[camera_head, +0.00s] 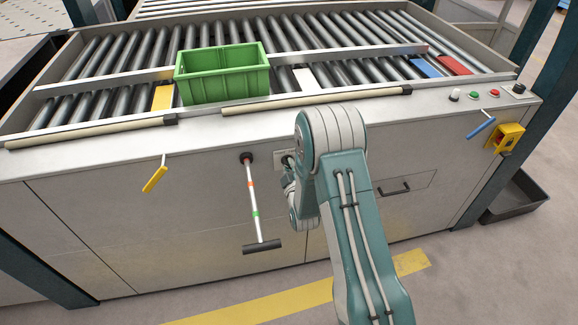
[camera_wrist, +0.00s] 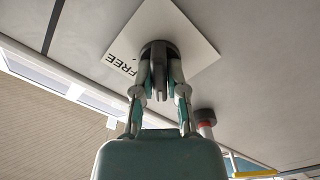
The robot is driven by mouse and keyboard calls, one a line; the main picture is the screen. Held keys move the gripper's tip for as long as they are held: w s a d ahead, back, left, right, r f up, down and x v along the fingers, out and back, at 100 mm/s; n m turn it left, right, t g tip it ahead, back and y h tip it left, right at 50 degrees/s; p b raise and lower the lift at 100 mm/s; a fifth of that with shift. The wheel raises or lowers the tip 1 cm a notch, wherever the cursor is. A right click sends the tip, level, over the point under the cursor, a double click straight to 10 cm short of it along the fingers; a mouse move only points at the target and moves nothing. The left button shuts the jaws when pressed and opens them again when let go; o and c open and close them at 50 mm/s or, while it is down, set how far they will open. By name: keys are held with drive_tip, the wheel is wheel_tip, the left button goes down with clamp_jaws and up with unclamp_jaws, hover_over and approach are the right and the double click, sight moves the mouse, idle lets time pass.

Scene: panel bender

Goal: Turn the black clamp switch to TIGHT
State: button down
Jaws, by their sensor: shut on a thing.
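The black clamp switch (camera_wrist: 158,84) sits on a white label plate (camera_wrist: 195,42) on the machine's pale front panel. The word FREE is readable at the plate's left side in the wrist view; no other word can be read there. My gripper (camera_wrist: 159,62) is closed around the switch with a finger on each side. In the head view, my gripper (camera_head: 289,178) is at the front panel, mostly hidden behind my arm. The plate (camera_head: 279,160) shows only in a small part there, and the switch's exact angle cannot be told.
A rod with a black T-handle (camera_head: 262,246) hangs just left of my gripper. A yellow lever (camera_head: 155,179) is further left, a blue lever (camera_head: 481,128) right. A green crate (camera_head: 222,85) stands on the rollers above. A drawer handle (camera_head: 394,188) is right of my arm.

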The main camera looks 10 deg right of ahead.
drive_tip(key=shift+a, duration=0.15)
drive_tip(key=c, duration=0.7)
unclamp_jaws()
drive_tip(key=shift+w+a, duration=0.1)
drive_tip(key=s, duration=1.2)
